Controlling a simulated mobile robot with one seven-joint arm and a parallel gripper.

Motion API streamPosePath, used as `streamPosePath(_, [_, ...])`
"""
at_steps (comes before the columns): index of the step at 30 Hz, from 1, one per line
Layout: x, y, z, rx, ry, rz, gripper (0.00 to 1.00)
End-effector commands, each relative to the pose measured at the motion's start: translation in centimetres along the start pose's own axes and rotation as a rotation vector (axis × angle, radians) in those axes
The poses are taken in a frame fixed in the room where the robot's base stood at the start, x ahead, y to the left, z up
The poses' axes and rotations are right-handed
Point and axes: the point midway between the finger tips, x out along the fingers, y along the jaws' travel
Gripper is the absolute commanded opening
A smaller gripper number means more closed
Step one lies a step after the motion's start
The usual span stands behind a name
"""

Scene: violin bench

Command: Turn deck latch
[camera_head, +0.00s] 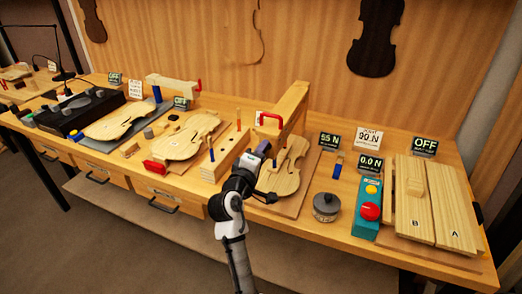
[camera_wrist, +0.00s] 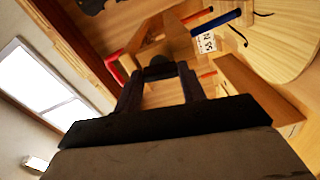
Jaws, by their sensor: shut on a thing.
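My gripper (camera_head: 264,148) is at the middle of the bench, in front of the wooden post of a clamp frame (camera_head: 291,105) and beside a pale violin plate (camera_head: 288,178). In the wrist view my gripper (camera_wrist: 160,72) has its two dark fingers closed on a small dark rounded piece (camera_wrist: 158,67), seen between the fingertips. The head view hides this piece behind the gripper. I cannot tell for sure whether it is the deck latch. A red handle (camera_head: 270,117) shows just above the gripper in the head view.
A teal box with a red button (camera_head: 369,211), a round jar (camera_head: 326,206) and wooden boards (camera_head: 415,195) stand to the right. A wooden block with upright tools (camera_head: 222,161) and another violin plate (camera_head: 185,139) lie to the left. Bench room near my gripper is tight.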

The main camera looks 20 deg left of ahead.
Motion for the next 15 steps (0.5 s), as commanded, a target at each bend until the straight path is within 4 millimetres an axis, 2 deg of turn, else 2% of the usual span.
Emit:
streamPosePath(6, [0.01,-0.02,0.01,-0.123,0.000,0.000,0.17])
streamPosePath(15, [0.00,-0.04,-0.01,-0.202,0.000,0.000,0.17])
